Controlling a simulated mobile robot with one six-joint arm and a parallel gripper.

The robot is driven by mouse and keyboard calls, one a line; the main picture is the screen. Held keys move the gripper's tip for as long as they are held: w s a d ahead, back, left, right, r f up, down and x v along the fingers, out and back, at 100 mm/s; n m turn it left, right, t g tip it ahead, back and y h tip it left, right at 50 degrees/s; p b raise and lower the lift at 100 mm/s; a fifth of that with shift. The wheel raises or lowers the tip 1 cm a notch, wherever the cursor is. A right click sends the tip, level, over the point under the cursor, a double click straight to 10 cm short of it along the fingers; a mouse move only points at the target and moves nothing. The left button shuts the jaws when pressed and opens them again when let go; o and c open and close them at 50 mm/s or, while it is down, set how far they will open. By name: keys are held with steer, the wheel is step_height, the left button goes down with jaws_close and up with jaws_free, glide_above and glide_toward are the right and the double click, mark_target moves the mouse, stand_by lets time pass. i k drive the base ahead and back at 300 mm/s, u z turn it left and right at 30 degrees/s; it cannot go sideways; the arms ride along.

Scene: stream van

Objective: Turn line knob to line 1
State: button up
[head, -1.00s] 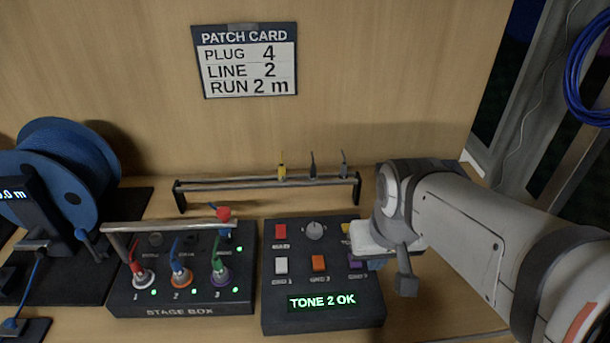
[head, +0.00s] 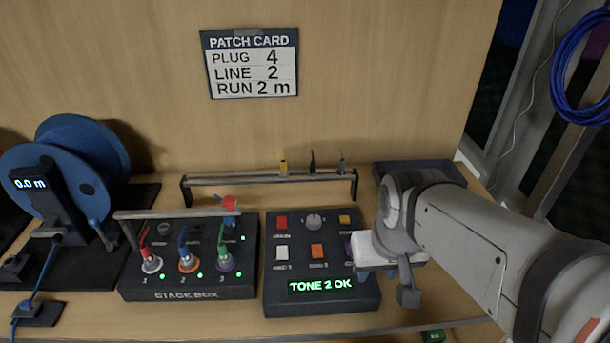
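The line knob (head: 313,222) is a small round grey dial at the top middle of a dark control box (head: 322,302). Its pointer direction is too small to tell. Red, white, orange and yellow buttons surround the knob, and a purple one is partly hidden by my arm. My gripper (head: 408,292) hangs at the right edge of the box, to the right of and nearer than the knob, apart from it. Its fingers are not clearly visible, so I cannot tell whether it is open or shut.
A stage box (head: 185,293) with several coloured plugs and a bar stands left of the control box. Behind them is a low rack (head: 230,180) with three plugs. A blue cable reel (head: 45,185) is at far left. A dark tray (head: 418,170) lies behind my arm.

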mark_target(314, 222)
steer(key=u, duration=0.05)
steer(key=k, duration=0.3)
steer(key=z, duration=1.25)
steer(key=k, duration=0.55)
steer(key=u, duration=1.1)
steer(key=i, duration=1.05)
steer(key=u, duration=0.1)
